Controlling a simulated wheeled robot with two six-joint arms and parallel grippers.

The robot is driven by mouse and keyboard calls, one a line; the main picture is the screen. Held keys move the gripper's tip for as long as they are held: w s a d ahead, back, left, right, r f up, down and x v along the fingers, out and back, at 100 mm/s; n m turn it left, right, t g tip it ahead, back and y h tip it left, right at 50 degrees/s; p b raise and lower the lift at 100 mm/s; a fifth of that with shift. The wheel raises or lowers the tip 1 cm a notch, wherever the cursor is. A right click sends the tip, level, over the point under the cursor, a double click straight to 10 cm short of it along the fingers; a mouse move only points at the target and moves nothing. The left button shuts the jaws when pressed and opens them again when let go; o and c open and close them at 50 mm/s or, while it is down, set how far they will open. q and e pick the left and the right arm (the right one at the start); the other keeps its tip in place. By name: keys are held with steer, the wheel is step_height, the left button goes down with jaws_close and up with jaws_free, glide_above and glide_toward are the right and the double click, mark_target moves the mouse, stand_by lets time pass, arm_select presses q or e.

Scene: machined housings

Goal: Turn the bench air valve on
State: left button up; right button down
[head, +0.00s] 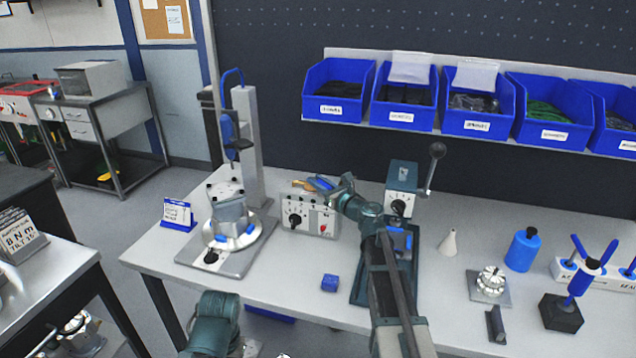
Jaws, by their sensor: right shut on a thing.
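A grey control box (298,221) with a black knob and a red button stands on the bench, left of centre. Small orange and blue parts show at its top edge, where the bench air valve's handle (301,185) seems to be. My right gripper (322,184) reaches in from the right over the top of this box and is shut at the handle. The jaws are small and partly blend with the blue parts, so the exact grip and the handle's angle cannot be told. Of my left arm only a teal link shows at the bottom; its gripper is out of view.
A stand with a round housing (231,215) is left of the box. A teal press (402,175) with a ball-ended lever is just right of my gripper. Blue bins (404,118) hang behind.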

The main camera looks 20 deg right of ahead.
steer(key=c, duration=0.7)
jaws_free()
steer(key=shift+c, duration=0.2)
steer(key=v, duration=1.3)
steer(key=shift+s+d, duration=0.15)
steer(key=shift+s, duration=0.2)
